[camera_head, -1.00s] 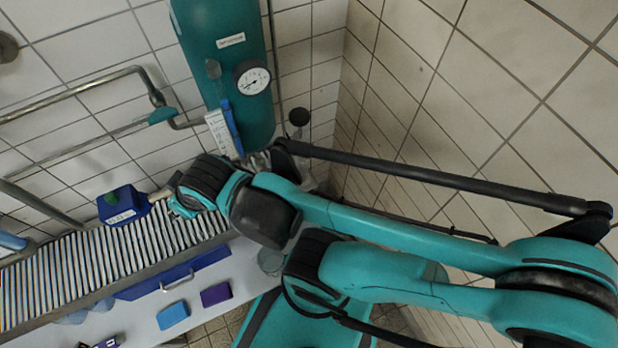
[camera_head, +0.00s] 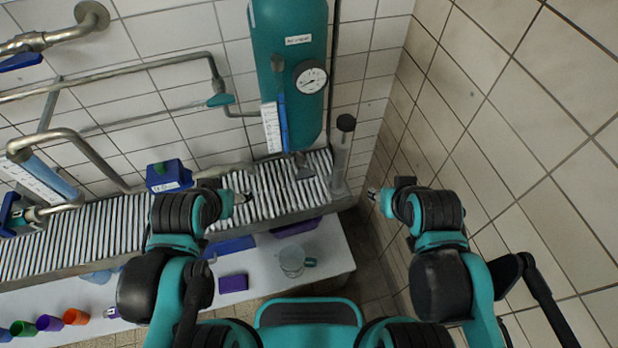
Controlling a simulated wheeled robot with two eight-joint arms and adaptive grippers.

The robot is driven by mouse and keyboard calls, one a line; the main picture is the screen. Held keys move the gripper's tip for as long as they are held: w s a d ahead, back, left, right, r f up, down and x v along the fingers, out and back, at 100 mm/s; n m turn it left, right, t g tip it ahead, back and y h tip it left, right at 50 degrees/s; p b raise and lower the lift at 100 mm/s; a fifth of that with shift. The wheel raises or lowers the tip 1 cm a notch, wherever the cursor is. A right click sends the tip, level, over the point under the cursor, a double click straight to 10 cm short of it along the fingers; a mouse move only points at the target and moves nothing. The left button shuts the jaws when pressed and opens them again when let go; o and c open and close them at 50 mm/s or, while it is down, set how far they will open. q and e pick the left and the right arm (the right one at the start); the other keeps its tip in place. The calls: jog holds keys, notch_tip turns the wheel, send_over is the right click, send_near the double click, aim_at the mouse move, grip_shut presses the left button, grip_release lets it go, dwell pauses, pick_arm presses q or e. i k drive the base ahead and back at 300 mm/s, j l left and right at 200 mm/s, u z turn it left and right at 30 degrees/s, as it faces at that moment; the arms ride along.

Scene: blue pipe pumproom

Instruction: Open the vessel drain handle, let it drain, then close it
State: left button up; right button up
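The teal vessel (camera_head: 290,50) stands upright against the back wall, with a round gauge (camera_head: 310,77) on its front. A blue and white level scale (camera_head: 272,128) is at its lower left. A grey metal fitting (camera_head: 301,168) shows under the vessel; I cannot clearly make out the drain handle or its position. My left gripper (camera_head: 243,198) is over the slatted grating, left of and below the fitting, apart from it. My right gripper (camera_head: 373,195) is right of the grating, near the right wall. Both look empty, but their fingers are too small to read.
A slatted grating (camera_head: 100,232) runs below the pipes. A tall cylinder with a black cap (camera_head: 341,160) stands at its right end. On the white bench (camera_head: 335,248) are a clear jug (camera_head: 291,262), a purple block (camera_head: 233,283) and coloured cups (camera_head: 50,322). A blue box (camera_head: 167,176) sits behind.

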aim_at(304, 173)
jog(key=k+l, duration=1.05)
